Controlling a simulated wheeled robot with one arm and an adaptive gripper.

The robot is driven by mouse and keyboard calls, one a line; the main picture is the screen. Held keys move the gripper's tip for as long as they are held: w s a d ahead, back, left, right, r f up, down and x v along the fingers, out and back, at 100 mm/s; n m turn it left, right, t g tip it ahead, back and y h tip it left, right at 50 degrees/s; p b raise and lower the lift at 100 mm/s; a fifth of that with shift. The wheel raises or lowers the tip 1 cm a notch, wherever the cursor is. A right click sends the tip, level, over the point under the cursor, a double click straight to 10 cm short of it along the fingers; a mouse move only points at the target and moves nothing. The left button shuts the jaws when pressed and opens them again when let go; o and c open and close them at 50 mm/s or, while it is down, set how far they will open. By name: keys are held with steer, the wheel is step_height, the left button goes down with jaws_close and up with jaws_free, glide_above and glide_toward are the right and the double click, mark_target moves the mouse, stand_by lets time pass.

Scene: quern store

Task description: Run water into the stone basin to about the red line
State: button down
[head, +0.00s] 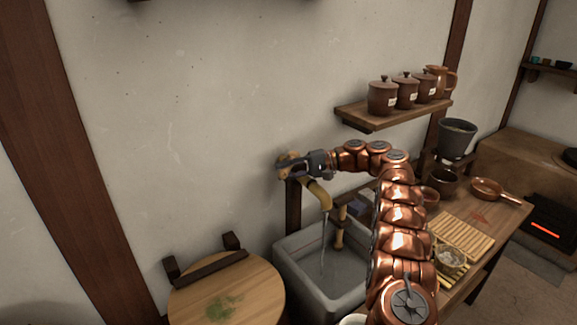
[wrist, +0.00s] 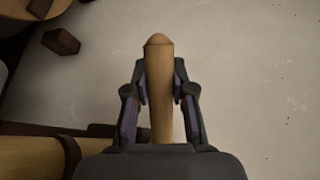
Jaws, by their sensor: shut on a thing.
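The grey stone basin (head: 347,304) stands against the wall, partly hidden by my arm. A bamboo-coloured spout (head: 320,195) sticks out above it, and a thin stream of water (head: 324,245) falls from it into the basin. I cannot make out the red line or the water level clearly. My gripper (head: 294,165) is at the tap above the spout. In the wrist view my gripper (wrist: 160,95) is shut on a wooden tap handle (wrist: 159,60), with one finger on each side. The spout's thick pipe (wrist: 35,157) shows at the lower left there.
A round wooden board with a green smear (head: 250,285) is left of the basin. A shelf (head: 380,117) with several lidded brown jars is above right. The wooden counter (head: 505,218) at right holds a slatted mat (head: 465,236), a pan (head: 488,187) and a dark pot (head: 443,181).

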steer(key=shift+w+d, duration=0.1)
steer(key=shift+d, duration=0.05)
steer(key=c, duration=1.3)
jaws_free()
steer(key=o, duration=0.3)
